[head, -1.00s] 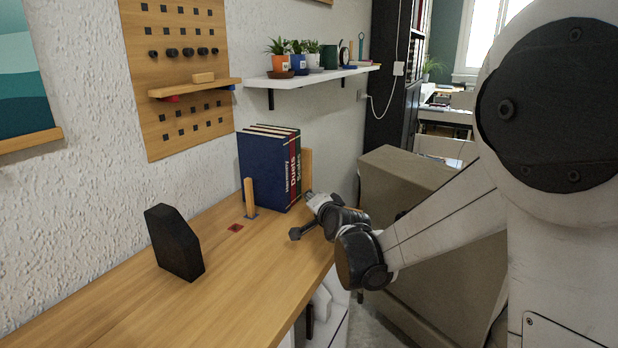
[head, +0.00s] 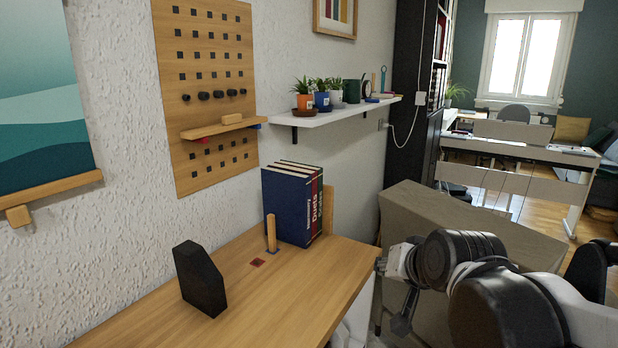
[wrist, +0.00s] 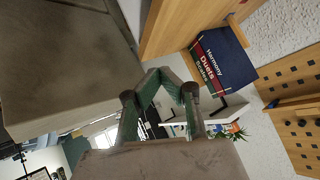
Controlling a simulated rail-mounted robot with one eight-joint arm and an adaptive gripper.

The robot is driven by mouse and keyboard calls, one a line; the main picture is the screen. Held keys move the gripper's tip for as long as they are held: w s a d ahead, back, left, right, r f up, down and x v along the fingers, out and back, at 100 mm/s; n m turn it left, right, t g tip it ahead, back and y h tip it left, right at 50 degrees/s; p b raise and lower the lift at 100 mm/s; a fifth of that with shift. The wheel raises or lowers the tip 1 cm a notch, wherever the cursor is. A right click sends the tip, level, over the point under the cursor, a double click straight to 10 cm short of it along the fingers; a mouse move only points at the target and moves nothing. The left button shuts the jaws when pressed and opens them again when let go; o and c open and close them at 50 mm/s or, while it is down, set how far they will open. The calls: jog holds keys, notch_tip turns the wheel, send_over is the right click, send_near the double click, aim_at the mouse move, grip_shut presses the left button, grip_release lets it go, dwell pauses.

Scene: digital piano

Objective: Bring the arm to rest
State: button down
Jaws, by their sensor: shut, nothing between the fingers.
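My gripper shows in the wrist view (wrist: 161,74), its two green-grey fingers meeting at the tips with nothing between them. In the head view, my arm is folded at the lower right. Its wrist end is beside the right edge of the wooden top (head: 262,318), in front of the beige box-like cabinet (head: 470,228). The fingertips are too small to make out clearly there. In the wrist view the books (wrist: 224,60) lie up and right of the fingers, apart from them.
On the wooden top stand the upright books (head: 290,203), a wooden peg (head: 271,233) and a black angular block (head: 200,280). A wall shelf (head: 335,112) holds potted plants. A pegboard (head: 205,85) hangs on the wall. A desk (head: 520,150) stands far back.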

jog(key=s+d+f+n+g+h+p, duration=0.1)
jog(key=s+d, duration=0.1)
jog(key=s, duration=0.6)
jog(key=s+d+f+n+g+p, duration=0.1)
jog(key=s+d, duration=0.1)
jog(key=s, duration=0.6)
jog(key=shift+s+d+n+g+h, duration=0.15)
jog(key=shift+d+n+g+h, duration=0.15)
jog(key=shift+d+g+h, duration=0.1)
